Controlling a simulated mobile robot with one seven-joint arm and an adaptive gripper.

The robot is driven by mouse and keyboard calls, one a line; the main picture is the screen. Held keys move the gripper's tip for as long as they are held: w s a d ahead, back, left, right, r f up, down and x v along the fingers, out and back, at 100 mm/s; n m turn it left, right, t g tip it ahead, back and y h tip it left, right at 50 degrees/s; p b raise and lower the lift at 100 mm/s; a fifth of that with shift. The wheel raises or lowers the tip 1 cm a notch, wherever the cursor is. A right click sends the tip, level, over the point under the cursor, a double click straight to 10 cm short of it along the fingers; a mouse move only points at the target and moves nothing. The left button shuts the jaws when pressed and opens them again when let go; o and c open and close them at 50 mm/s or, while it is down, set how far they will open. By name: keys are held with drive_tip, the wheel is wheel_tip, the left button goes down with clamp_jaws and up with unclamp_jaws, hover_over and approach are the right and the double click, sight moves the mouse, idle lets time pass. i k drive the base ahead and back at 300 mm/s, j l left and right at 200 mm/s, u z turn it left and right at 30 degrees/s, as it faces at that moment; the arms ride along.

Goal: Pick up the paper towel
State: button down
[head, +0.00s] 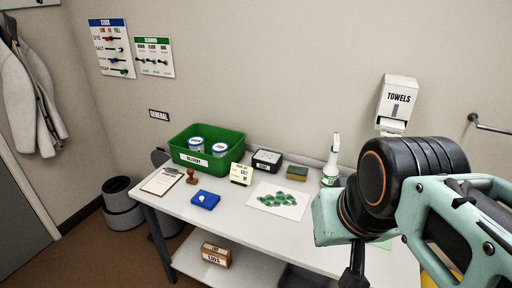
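A white towel dispenser (398,98) marked "TOWELS" hangs on the back wall, right of centre. A white piece that looks like the paper towel (391,129) shows at its lower opening, just above my arm; its lower part is hidden or out of sight. My arm fills the lower right, in front of the bench's right end. A dark part that seems to belong to my gripper (354,270) shows at the bottom edge, well below the dispenser. Its fingers cannot be made out, and no held thing is visible.
A metal wall rail (490,127) is right of the dispenser.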

sight(387, 125)
drive_tip(key=i+l+z, duration=0.15)
drive_tip(key=z, duration=0.3)
drive_tip(key=i+z, duration=0.55)
drive_tip(key=z, duration=0.3)
